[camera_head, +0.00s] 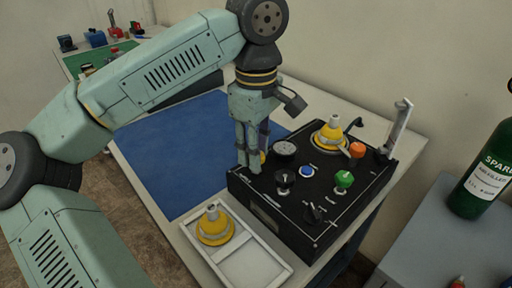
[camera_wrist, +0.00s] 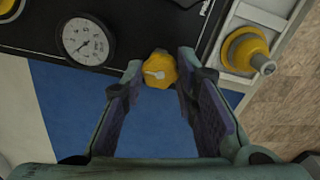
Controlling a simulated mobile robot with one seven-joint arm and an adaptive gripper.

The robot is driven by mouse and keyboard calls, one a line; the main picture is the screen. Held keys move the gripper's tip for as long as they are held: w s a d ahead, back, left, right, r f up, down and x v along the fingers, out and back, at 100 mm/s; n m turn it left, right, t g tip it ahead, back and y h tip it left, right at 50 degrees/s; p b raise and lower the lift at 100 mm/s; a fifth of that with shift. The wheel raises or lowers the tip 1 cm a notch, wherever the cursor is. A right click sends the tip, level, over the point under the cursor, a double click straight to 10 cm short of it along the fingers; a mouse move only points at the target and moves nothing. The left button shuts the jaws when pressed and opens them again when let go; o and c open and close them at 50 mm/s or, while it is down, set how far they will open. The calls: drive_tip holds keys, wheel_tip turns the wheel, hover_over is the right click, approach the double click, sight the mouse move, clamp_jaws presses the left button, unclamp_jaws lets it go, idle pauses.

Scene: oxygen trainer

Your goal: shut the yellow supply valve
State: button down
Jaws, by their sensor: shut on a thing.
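The yellow supply valve is a small faceted yellow knob (camera_wrist: 159,70) with a pale pointer mark on its top. In the head view only a bit of it shows (camera_head: 263,157), mostly hidden behind my fingers. It sits at the left edge of the black trainer panel (camera_head: 262,205). My gripper (camera_wrist: 160,78) points down over it, with one finger on each side of the knob and closed on it.
A round gauge (camera_head: 285,148) lies close beside the knob. A white tray (camera_head: 268,262) holds a yellow cone-shaped part (camera_head: 214,227). The blue mat (camera_head: 180,150) is clear.

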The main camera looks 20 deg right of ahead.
drive_tip(key=c, duration=1.3)
unclamp_jaws()
drive_tip(key=shift+r, duration=0.1)
wheel_tip(320, 180, up, 12)
drive_tip(key=shift+f, duration=0.1)
drive_tip(key=shift+d, duration=0.1)
